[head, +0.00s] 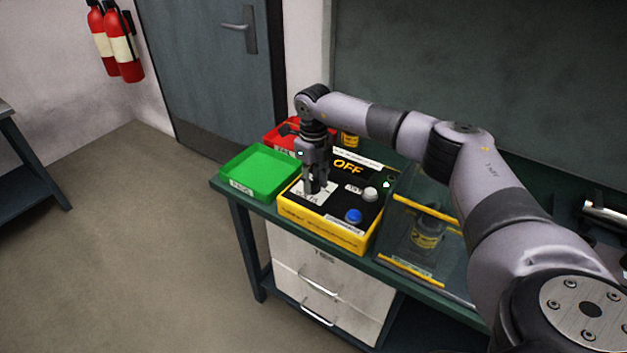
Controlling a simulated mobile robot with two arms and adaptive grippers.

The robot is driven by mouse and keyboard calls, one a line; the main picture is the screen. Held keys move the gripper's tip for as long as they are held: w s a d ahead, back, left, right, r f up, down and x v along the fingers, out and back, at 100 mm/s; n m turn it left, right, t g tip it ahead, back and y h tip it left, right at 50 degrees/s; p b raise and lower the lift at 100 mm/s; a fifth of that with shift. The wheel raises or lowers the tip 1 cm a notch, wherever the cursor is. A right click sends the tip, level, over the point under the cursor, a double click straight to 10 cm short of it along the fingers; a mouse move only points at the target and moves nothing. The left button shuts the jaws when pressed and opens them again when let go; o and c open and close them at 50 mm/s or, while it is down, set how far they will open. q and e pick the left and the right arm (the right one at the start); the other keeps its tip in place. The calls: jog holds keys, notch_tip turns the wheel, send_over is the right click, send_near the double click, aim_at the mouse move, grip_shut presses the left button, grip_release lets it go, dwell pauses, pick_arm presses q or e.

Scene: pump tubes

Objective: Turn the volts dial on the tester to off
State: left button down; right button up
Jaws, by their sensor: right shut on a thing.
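The tester (322,234) is a yellow box with a black top on the green bench. Its display (348,167) reads OFF in yellow letters. A white plate (325,199) with partly hidden lettering lies on the left of its top. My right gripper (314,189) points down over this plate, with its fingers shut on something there. The volts dial is hidden by the fingers, so I cannot see its pointer. A white knob (370,194) and a blue knob (354,216) stand to the right. My left gripper is not in view.
A green tray (237,186) sits left of the tester and a red tray (280,141) behind it. A clear case (446,216) with a yellow-labelled item stands close on the right. My right arm spans the bench's right side.

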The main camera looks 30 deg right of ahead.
aim_at(314, 181)
jog(key=o, duration=1.2)
jog(key=shift+c, duration=0.2)
jog(key=shift+r, duration=0.3)
notch_tip(314, 181, up, 12)
jog(key=shift+f, duration=0.25)
